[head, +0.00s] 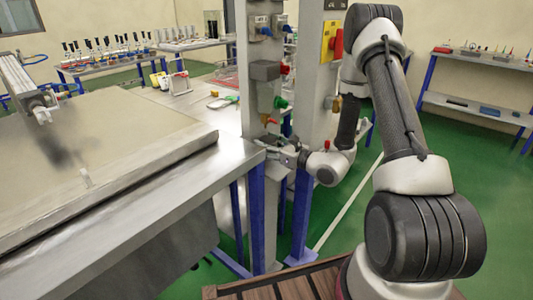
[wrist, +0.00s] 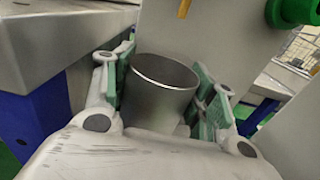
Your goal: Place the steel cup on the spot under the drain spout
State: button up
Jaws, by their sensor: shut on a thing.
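The steel cup (wrist: 160,98) is a plain grey, open-topped cylinder in the wrist view, and it looks empty inside. My gripper (wrist: 166,85) is shut on it, with green-padded fingers on its left and right sides. The cup stands roughly upright, close in front of a grey post. In the head view my gripper (head: 272,146) is at that post, beside the table corner; the cup is too small to make out there. An orange fitting (head: 268,119), perhaps the drain spout, sits on the post above my gripper. The spot under it cannot be made out.
A green knob (head: 280,102) sticks out of the grey post (head: 262,80); a second post (head: 313,90) stands right beside it. The metal table (head: 150,205) with a raised slab is close on the left. Shelves (head: 485,105) stand at the far right.

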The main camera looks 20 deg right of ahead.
jog(key=shift+w+a+f, duration=0.15)
jog(key=shift+f, duration=1.6)
jog(key=shift+f, duration=0.1)
jog(key=o, duration=1.1)
jog(key=shift+o, duration=0.2)
